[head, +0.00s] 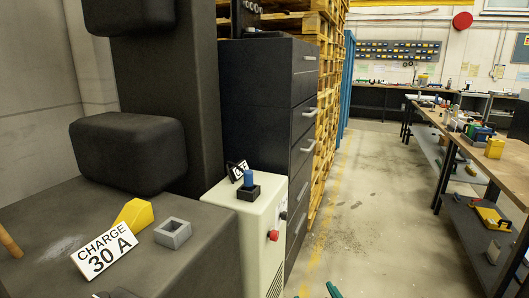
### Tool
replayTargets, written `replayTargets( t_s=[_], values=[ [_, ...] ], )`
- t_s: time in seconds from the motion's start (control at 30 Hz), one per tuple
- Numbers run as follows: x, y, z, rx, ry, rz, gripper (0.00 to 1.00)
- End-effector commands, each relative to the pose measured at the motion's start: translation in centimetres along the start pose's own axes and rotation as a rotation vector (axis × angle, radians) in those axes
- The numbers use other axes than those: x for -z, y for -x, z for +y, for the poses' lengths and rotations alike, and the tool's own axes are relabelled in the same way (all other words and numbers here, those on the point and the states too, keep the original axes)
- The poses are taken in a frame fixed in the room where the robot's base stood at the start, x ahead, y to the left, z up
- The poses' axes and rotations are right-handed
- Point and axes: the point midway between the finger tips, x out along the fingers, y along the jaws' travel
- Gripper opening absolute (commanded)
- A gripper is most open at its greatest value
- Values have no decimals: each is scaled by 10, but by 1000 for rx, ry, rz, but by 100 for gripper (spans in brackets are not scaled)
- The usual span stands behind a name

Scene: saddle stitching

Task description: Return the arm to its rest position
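No full arm or gripper of mine shows in the head view. Two small teal tips stick up at the bottom edge, right of centre, and I cannot tell whether they belong to my gripper. Whatever they join is cut off below the picture. Nothing is seen held between them.
A dark bench (190,262) at left bears a yellow wedge (134,215), a grey square socket (173,233) and a "CHARGE 30 A" card (104,250). A white cabinet (262,225) holds a blue peg (248,179) in a black block. Workbenches (512,160) stand right; the aisle floor (365,215) is clear.

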Motion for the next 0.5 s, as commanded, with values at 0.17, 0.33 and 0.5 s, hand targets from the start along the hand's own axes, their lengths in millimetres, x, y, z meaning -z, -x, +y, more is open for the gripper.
replayTargets(
  t_s=[0.17,0.33,0.5],
  values=[
    [-120,37,17,17,-125,-323,65],
    [-220,98,24,41,-235,-624,65],
    [-296,175,24,71,-328,-900,65]
  ],
)
